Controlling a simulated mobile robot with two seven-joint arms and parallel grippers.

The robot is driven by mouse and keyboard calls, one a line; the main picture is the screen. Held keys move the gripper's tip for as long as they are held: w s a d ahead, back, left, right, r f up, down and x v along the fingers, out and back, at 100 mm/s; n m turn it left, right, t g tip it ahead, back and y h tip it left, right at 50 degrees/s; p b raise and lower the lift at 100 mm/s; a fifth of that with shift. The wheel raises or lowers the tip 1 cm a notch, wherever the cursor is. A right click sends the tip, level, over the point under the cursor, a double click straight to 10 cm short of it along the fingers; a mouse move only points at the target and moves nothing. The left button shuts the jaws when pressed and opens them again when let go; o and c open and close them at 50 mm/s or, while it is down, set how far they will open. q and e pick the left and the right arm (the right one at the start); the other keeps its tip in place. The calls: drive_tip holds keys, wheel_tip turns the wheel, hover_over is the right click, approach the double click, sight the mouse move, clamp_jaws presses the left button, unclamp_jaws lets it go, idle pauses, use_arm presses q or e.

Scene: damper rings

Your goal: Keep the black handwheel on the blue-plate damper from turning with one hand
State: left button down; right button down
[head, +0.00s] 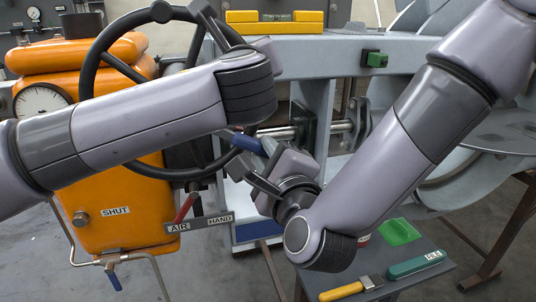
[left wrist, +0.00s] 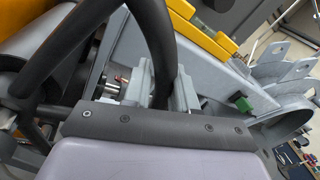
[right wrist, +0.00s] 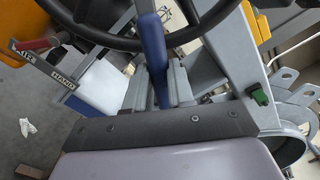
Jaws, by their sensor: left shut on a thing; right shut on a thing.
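The black handwheel (head: 88,62) stands upright in front of the orange actuator; my left arm hides part of it. My left gripper (head: 215,25) is at the wheel's upper right and is shut on its rim. The rim (left wrist: 155,40) runs between the fingers in the left wrist view. My right gripper (head: 264,165) is shut on a blue-handled bar (head: 247,143), close to the wheel's lower right. The blue bar (right wrist: 153,50) runs up past the rim in the right wrist view. A blue plate (head: 258,231) shows low on the grey-white stand. The wheel's hub is mostly hidden.
The orange actuator (head: 125,200) carries a gauge and a SHUT label. An AIR/HAND plate (head: 200,222) with a red lever is below the wheel.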

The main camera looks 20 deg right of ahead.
drive_tip(key=shift+w+r, duration=0.1)
drive_tip(key=shift+w, duration=0.05)
drive_tip(key=shift+w, duration=0.3)
idle(0.3)
drive_tip(key=shift+s, duration=2.5)
drive_tip(key=shift+a, duration=0.1)
